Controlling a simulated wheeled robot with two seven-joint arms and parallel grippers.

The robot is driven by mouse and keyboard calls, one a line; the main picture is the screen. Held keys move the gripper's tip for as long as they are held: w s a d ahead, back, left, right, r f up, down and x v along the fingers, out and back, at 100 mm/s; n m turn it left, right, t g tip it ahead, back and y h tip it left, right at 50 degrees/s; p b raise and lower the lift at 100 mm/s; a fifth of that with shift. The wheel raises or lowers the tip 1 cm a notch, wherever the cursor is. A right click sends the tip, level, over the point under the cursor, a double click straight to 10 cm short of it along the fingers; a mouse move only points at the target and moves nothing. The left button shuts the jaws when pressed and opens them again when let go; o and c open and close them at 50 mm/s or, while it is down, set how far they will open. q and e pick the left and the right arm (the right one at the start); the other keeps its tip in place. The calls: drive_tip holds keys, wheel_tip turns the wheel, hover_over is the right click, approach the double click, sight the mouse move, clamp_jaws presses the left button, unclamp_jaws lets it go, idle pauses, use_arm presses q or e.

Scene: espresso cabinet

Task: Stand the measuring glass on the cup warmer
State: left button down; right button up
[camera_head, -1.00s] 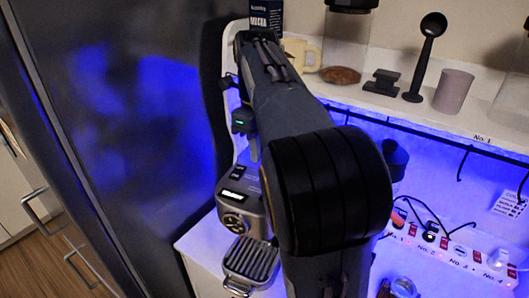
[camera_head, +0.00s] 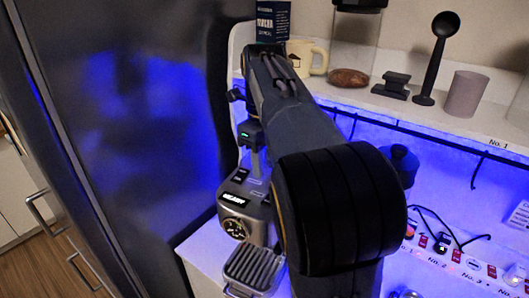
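The espresso machine (camera_head: 247,208) stands at the middle left with a lit display on its front. I cannot make out the measuring glass with certainty. My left gripper is out of view.
My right arm covers the middle of the view. A dark glossy panel (camera_head: 130,120) stands close on the left. The shelf holds a cream mug (camera_head: 309,58), a black scoop (camera_head: 436,55) and a grey cup (camera_head: 466,94). A slatted drip tray (camera_head: 253,267) juts forward from the machine.

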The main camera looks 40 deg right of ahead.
wheel_tip(320, 180, up, 11)
drive_tip(key=shift+f+p, duration=0.1)
drive_tip(key=shift+p, duration=0.95)
drive_tip(key=shift+r, duration=0.75)
